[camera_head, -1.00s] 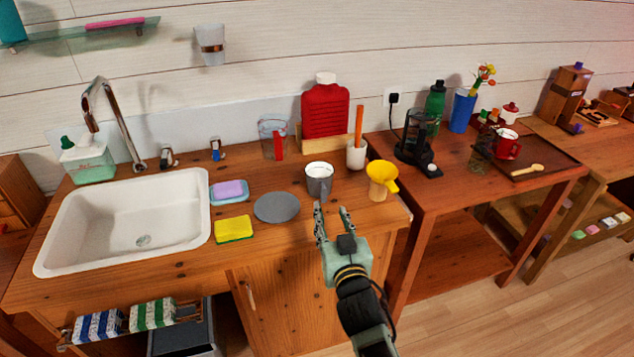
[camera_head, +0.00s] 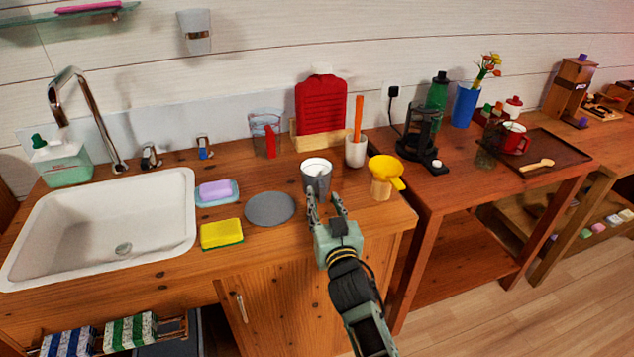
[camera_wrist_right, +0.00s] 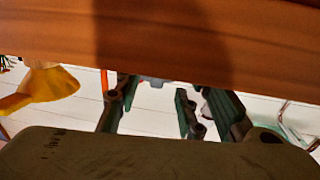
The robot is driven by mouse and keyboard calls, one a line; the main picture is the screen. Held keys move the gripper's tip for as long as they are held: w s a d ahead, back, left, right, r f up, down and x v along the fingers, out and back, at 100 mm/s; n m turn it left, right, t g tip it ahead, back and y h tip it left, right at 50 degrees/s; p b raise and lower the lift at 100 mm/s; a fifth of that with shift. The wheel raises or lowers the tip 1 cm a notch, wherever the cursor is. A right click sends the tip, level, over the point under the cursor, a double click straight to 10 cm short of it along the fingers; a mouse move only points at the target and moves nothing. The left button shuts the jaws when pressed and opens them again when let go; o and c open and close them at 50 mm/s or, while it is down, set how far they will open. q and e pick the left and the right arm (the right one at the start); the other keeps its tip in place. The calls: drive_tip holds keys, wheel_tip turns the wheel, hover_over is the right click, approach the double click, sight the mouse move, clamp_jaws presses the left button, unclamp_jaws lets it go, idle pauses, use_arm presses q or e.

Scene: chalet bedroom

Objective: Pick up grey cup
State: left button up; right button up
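The grey cup (camera_head: 316,175) stands upright on the wooden counter, to the right of a grey round plate (camera_head: 270,209). Its inside looks light. My right gripper (camera_head: 325,203) is at the near side of the cup, with its fingers apart and nothing seen held. Its fingertips overlap the cup's lower part in the head view, so I cannot tell if they touch it. The right wrist view shows the spread fingers (camera_wrist_right: 163,103) close to the counter; I cannot clearly make out the cup there. My left gripper is not in view.
A white holder (camera_head: 356,152) with an orange stick is behind the cup. A yellow sponge (camera_head: 221,234) and the sink (camera_head: 100,240) are to the left. The counter's front edge lies under my arm.

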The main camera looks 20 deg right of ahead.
sight(322, 195)
drive_tip(key=w, duration=0.3)
drive_tip(key=shift+w+d, duration=0.25)
drive_tip(key=shift+w, duration=0.05)
clamp_jaws()
idle(0.3)
